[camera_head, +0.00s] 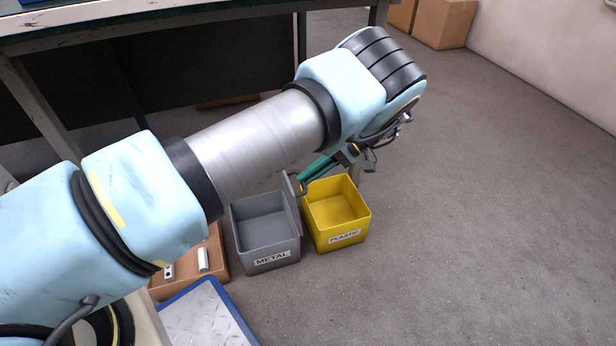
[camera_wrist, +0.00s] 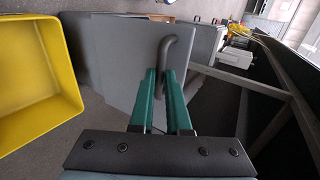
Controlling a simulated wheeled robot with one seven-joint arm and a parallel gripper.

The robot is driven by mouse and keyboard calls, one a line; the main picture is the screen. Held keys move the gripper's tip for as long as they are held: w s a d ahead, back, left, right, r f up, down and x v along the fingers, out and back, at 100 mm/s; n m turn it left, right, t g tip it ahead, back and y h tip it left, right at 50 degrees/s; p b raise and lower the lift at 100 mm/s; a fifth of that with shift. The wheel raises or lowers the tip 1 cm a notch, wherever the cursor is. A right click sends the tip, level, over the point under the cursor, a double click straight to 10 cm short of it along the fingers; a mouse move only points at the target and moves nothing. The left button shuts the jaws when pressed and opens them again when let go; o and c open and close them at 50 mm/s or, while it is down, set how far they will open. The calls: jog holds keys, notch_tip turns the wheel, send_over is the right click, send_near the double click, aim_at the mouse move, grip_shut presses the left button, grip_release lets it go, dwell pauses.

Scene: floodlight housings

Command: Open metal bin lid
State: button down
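The grey metal bin (camera_head: 268,255), labelled METAL, stands on the floor with its inside in view. Its grey lid (camera_head: 292,203) stands steeply up at the bin's right side, seen nearly edge-on; in the wrist view the lid (camera_wrist: 112,65) is a broad flat panel. A curved grey handle (camera_wrist: 167,50) sticks out from the lid. My gripper (camera_wrist: 159,72) has its green fingers on both sides of the handle, closed on it. In the head view my gripper (camera_head: 303,180) reaches down-left to the lid's upper edge, partly hidden by my arm.
The yellow PLASTIC bin (camera_head: 335,215) is close to the right of the lid and is open and empty. A brown wooden box (camera_head: 216,255) stands left of the metal bin. A blue-edged platform (camera_head: 205,315) is in front. A workbench (camera_head: 150,20) stands behind. Open floor lies to the right.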

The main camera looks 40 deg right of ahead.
jog(key=shift+s+f, duration=0.2)
jog(key=shift+f, duration=0.35)
jog(key=c, duration=1.2)
grip_release()
jog(key=o, duration=0.3)
jog(key=shift+w+r, duration=0.1)
jog(key=shift+r, duration=0.05)
jog(key=shift+v, duration=5.45)
